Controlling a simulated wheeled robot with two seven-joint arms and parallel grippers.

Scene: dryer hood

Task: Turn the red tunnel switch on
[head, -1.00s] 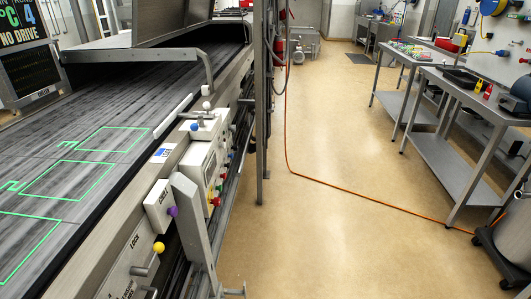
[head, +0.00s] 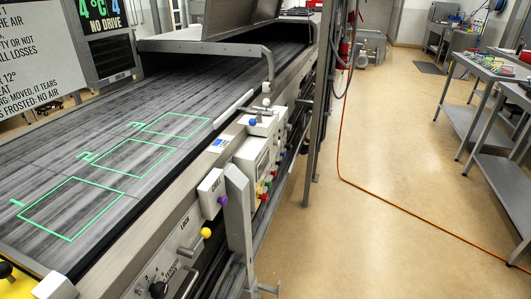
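The control boxes line the right side rail of the long dryer belt (head: 60,140). A box with a small display (head: 252,152) carries several small coloured knobs on its right face. A red knob (head: 264,197) sits low on that face; it is small, and I cannot tell its setting or whether it is the tunnel switch. A purple knob (head: 222,200) is on a box nearer to me, and a yellow knob (head: 206,233) is near the word LOCK. Neither of my grippers is in view.
A grey upright post (head: 239,205) stands close in front of the boxes. The raised hood (head: 240,18) is at the back. An orange cable (head: 385,194) crosses the open floor on the right. Steel tables (head: 500,120) stand at the far right.

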